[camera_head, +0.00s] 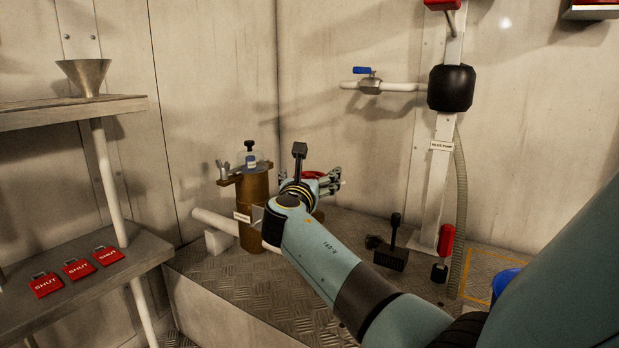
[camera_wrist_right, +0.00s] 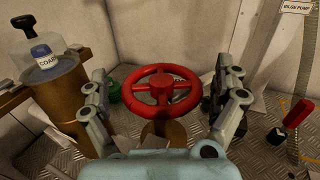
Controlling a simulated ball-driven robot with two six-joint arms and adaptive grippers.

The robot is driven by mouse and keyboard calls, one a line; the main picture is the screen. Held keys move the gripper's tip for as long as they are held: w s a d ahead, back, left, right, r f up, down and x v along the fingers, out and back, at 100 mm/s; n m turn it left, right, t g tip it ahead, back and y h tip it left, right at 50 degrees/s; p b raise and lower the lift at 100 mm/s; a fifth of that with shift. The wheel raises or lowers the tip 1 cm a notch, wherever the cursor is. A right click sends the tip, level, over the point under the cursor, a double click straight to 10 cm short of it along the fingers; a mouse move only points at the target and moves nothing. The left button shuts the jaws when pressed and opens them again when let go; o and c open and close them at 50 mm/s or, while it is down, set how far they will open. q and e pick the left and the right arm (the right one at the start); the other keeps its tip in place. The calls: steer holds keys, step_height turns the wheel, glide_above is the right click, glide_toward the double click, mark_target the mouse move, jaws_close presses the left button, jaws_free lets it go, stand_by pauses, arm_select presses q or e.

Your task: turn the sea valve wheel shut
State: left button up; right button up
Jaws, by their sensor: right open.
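The red sea valve wheel (camera_wrist_right: 161,88) fills the middle of the right wrist view, on top of a brass-coloured stem. In the head view only a bit of the red wheel (camera_head: 313,175) shows behind my right wrist. My right gripper (camera_wrist_right: 165,92) is open, one finger on each side of the wheel, with gaps between the fingers and the rim. It also shows in the head view (camera_head: 325,183), at the end of the teal arm. The wheel's lower stem is partly hidden by my gripper body. My left gripper is in neither view.
Red SHUT tags (camera_head: 78,269) lie on the left shelf (camera_head: 130,263). A bilge pump post (camera_head: 433,190) and black pedal (camera_head: 391,258) stand to the right.

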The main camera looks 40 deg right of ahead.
steer(key=v, duration=0.7)
steer(key=shift+s+a, duration=0.15)
steer(key=shift+a, duration=0.05)
